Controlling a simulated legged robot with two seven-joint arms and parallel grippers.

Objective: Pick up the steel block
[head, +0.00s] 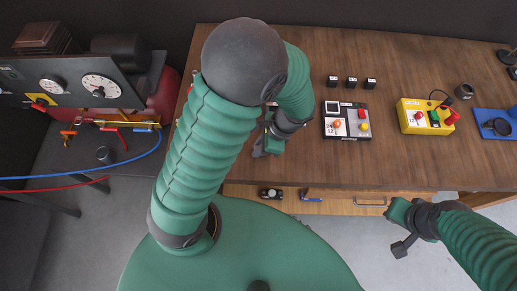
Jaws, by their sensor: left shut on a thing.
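My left gripper (264,149) is low over the wooden bench top (430,160), left of the black-and-grey control box (345,121). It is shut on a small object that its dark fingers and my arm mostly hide. I cannot make out this object's shape, and no steel block shows clearly elsewhere. My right gripper (398,228) is off the bench's front edge at the right, over the floor and apart from anything on the bench. Its finger gap does not show clearly.
A yellow control box (425,117) and a blue piece (494,123) stand to the right. Several small black cubes (351,82) line the back. A gauge panel (75,82) with blue and red hoses is at the left. An open drawer (335,203) juts out in front.

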